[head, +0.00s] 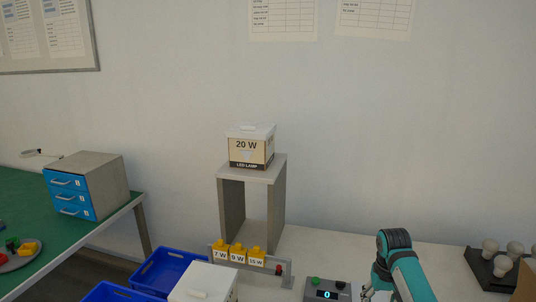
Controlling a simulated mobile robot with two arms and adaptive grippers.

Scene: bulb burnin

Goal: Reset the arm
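My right arm, teal with a dark joint, rises at the bottom edge right of centre in the head view. Part of my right gripper (369,291) shows as small grey pieces left of the arm, beside the dark control box (326,291). Its fingers are mostly hidden or cut off, so I cannot tell whether it is open or holds anything. My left arm and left gripper are not in view.
A 20 W lamp box (246,152) sits on a grey stand (279,202). Yellow 7 W, 9 W and 15 W blocks (238,253) line a rack. Blue bins (158,268) and a white box (203,284) stand left. A bulb tray (488,272) lies right.

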